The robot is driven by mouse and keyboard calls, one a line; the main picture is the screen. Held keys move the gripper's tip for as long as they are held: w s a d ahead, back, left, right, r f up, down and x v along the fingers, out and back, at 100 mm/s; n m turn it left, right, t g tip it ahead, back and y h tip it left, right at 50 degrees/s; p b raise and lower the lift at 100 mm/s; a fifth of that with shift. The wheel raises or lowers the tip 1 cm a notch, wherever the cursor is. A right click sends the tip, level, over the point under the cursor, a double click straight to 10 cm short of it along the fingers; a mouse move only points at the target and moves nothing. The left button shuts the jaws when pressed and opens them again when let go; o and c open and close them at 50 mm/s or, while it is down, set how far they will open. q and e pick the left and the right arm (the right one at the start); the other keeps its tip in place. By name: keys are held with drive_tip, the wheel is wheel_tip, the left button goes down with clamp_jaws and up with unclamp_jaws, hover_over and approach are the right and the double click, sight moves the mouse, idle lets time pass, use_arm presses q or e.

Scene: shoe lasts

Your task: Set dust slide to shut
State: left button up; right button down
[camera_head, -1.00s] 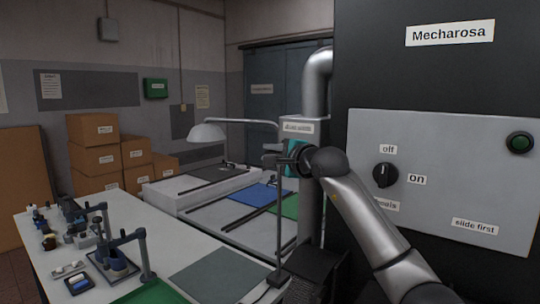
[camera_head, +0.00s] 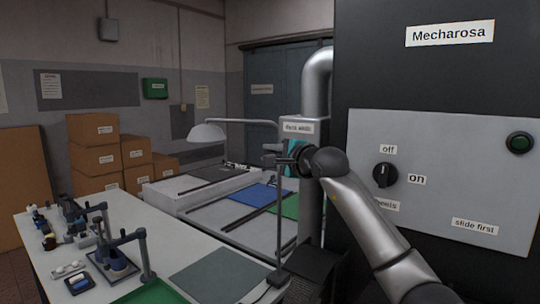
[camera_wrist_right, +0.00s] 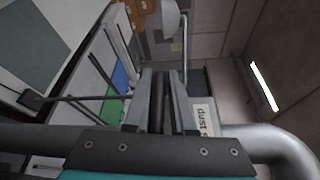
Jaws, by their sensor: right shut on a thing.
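The gripped part is mostly hidden between the fingers, so how far the slide is in or out cannot be told. My left gripper is not in view.
The machine's grey panel (camera_head: 440,150) at right has a black knob (camera_head: 385,175) between "off" and "on" labels and a green button (camera_head: 519,142). A thin upright post (camera_head: 279,220) stands just below my gripper. A white workbench (camera_head: 190,262) with tools fills the lower left.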

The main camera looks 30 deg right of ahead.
drive_tip(key=shift+w+f, duration=0.1)
drive_tip(key=shift+f, duration=0.35)
drive_tip(key=shift+w+d, duration=0.25)
drive_tip(key=shift+d, duration=0.5)
drive_tip(key=shift+w+d, duration=0.25)
drive_tip(key=shift+d, duration=0.45)
drive_tip(key=c, duration=1)
unclamp_jaws()
drive_tip(key=shift+c, duration=0.2)
drive_tip(key=shift+o, duration=1)
drive_tip(key=shift+d+r, duration=0.1)
drive_tip(key=shift+d, duration=0.05)
drive_tip(key=shift+r, duration=0.15)
drive_tip(key=s+r+b, duration=0.1)
drive_tip(key=s+b, duration=0.6)
drive_tip(key=s, duration=0.8)
